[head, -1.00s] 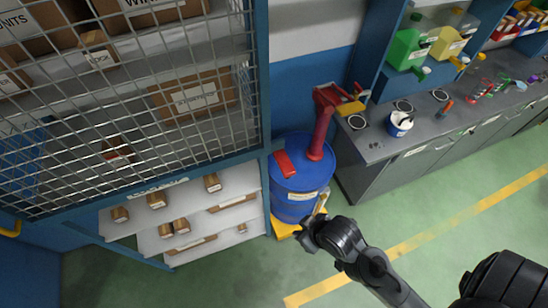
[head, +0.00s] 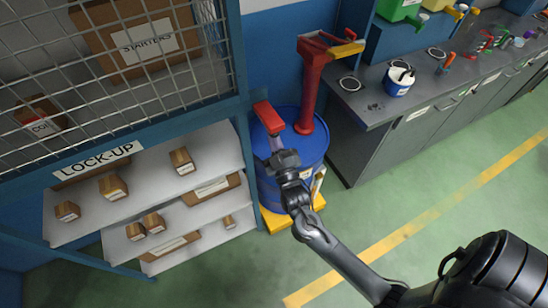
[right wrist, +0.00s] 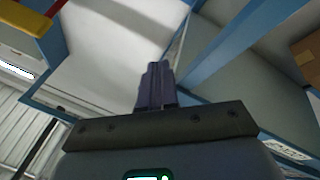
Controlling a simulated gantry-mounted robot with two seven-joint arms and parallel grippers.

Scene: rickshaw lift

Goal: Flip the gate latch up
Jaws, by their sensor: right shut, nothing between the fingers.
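A red bar (head: 268,117) shows beside the blue cage post, in front of the blue drum's top; it looks like the gate latch. It slants down to the right. My right gripper (head: 274,145) comes up from below, its shut fingertips just under the lower end of the red bar. I cannot tell whether they touch it. In the right wrist view the shut, empty fingers (right wrist: 156,86) point away from the camera, and no latch can be made out there. My left gripper is not in view.
The mesh cage (head: 175,85) with boxes stands at left, above open shelves (head: 130,185). The blue drum (head: 315,150) with its red pump (head: 311,90) stands close behind my right gripper. A grey workbench (head: 365,110) is at right. The green floor in front is clear.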

